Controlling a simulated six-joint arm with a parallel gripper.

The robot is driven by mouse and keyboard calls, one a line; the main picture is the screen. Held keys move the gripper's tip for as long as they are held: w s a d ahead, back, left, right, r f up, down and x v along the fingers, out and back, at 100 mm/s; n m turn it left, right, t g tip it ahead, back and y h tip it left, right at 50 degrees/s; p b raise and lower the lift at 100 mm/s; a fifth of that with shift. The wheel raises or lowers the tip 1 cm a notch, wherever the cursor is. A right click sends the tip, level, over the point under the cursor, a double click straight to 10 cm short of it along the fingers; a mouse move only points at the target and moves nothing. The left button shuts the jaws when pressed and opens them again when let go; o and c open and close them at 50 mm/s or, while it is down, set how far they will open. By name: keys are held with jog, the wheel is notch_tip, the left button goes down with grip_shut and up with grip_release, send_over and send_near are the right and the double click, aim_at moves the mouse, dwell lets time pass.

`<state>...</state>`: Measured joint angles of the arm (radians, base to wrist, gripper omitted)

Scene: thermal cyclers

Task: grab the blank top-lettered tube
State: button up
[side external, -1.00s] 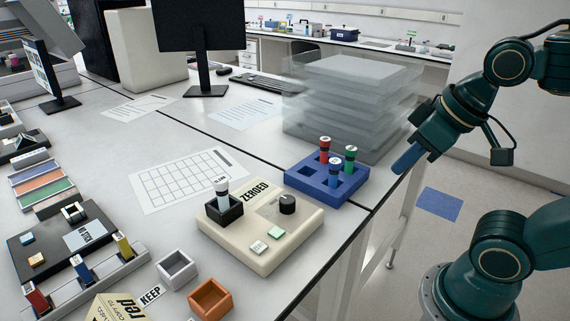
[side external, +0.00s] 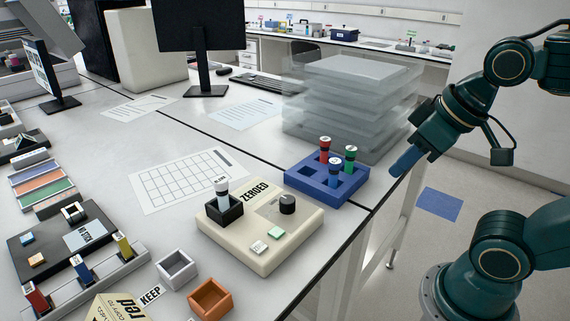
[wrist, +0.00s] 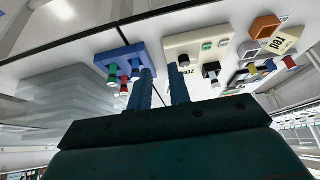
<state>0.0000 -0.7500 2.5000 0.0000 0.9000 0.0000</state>
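A pale tube with a white top and a small tag reading something like "BLANK" (side external: 222,190) stands upright in the black holder (side external: 224,212) on the cream device marked ZEROED or similar (side external: 262,236). My gripper (side external: 405,161) hangs in the air right of the rack, away from every tube. In the wrist view my gripper (wrist: 161,76) has its two fingers apart with nothing between them.
Stacked translucent boxes (side external: 345,105) stand behind the rack, near my gripper. White (side external: 177,270) and orange (side external: 210,299) open boxes sit at the front. A gridded sheet (side external: 185,178) lies flat on the bench.

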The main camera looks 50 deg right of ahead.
jog(key=o, duration=0.6)
jog(key=shift+o, duration=0.2)
jog(key=w+a+r+n+g, duration=0.1)
jog(key=w+a+r+n, duration=0.3)
jog(key=w, duration=0.4)
jog(key=w+a+r+n+g, duration=0.2)
jog(key=w+r+n, duration=0.25)
jog(key=w, duration=0.35)
jog(key=w+a+f+n+g, duration=0.2)
jog(key=w+a+f+n, duration=0.2)
jog(key=w+a+n, duration=0.5)
jog(key=w, duration=0.4)
jog(key=shift+w+a+f+g, duration=0.15)
jog(key=shift+a+g, duration=0.05)
jog(key=shift+g, duration=0.1)
jog(key=shift+f+n, duration=0.15)
jog(key=shift+n, duration=0.1)
